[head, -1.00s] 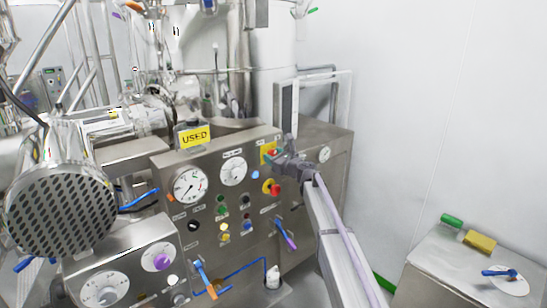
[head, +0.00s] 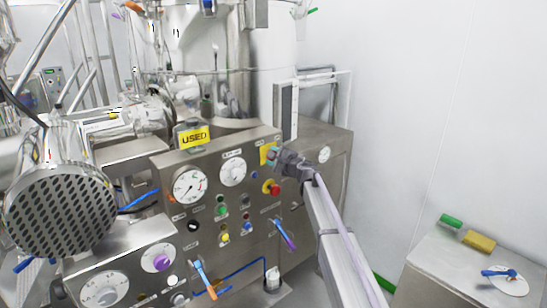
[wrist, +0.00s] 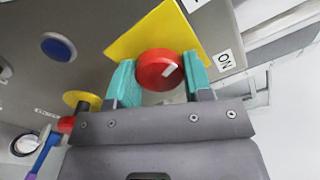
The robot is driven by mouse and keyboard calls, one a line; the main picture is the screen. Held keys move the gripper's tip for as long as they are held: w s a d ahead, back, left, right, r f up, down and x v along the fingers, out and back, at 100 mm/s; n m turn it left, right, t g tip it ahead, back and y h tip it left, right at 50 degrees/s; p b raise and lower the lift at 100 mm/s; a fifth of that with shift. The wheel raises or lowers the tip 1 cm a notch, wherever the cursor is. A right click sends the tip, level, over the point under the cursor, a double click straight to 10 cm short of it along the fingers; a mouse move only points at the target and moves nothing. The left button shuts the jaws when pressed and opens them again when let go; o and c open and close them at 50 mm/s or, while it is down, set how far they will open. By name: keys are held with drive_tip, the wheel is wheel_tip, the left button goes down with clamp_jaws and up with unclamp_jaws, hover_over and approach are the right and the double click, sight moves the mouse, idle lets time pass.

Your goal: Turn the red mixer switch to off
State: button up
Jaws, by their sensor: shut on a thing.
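The red mixer switch (wrist: 158,68) is a round red knob with a short slanted white mark, right of its centre in the wrist view. It sits on a yellow plate (wrist: 150,32), with an "ON" label (wrist: 226,60) to its right. My gripper (wrist: 159,76) has one teal fingertip on each side of the knob and is shut on it. In the head view my gripper (head: 272,156) is at the panel's upper right, over the yellow plate (head: 264,154), and largely hides the switch. No "off" label is readable.
A red push button (head: 275,189) on a yellow ring sits just below my gripper. A blue button (wrist: 58,47) is left of the switch. Dials, coloured buttons and a "USED" sign (head: 194,136) crowd the panel. A side table (head: 440,265) stands at the lower right.

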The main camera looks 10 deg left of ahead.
drive_tip(key=n, duration=0.5)
idle(0.5)
drive_tip(key=o, duration=0.9)
drive_tip(key=v, duration=1)
drive_tip(key=shift+s+d+r, duration=0.1)
drive_tip(key=shift+s+d, duration=0.15)
drive_tip(key=shift+d, duration=0.05)
